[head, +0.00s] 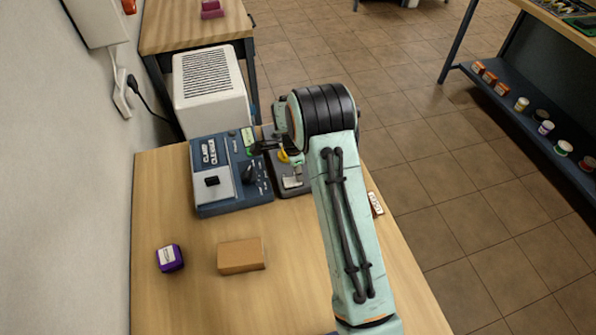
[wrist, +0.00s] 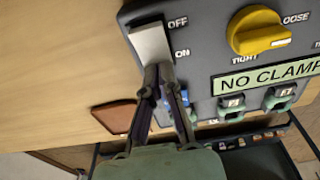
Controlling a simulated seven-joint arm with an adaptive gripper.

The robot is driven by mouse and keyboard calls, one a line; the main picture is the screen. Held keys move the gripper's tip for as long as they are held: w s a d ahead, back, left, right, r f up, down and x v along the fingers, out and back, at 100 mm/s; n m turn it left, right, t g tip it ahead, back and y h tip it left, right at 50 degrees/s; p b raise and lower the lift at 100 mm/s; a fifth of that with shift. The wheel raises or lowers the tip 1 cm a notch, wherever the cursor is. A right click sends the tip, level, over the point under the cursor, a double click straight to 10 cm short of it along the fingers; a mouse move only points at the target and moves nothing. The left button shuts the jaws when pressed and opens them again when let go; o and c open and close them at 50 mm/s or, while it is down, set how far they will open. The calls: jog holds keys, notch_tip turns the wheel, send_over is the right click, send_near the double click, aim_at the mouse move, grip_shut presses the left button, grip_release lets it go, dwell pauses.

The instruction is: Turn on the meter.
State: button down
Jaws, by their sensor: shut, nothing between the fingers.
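A dark grey unit (wrist: 205,65) carries a pale switch (wrist: 151,42) with OFF and ON printed beside it. It also has a yellow knob (wrist: 258,30) between LOOSE and TIGHT, and a NO CLAMP label. No word "meter" is readable on it. My gripper (wrist: 160,72) is shut and empty, its tips at the switch's lower end, by ON; I cannot tell whether they touch it. In the head view, my arm hides much of this unit (head: 302,191); the pale switch (head: 292,182) shows just below my gripper (head: 297,172).
A blue box (head: 225,195) with a black switch and knob stands left of the unit. A small labelled block (head: 376,204) lies near the right edge. A white vented case (head: 210,90) stands behind.

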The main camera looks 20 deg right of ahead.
jog(key=shift+a+f, duration=0.1)
jog(key=shift+a+r, duration=0.35)
jog(key=shift+a, duration=0.3)
notch_tip(320, 180, up, 14)
jog(key=d, duration=0.1)
jog(key=shift+d, duration=0.35)
dwell(0.5)
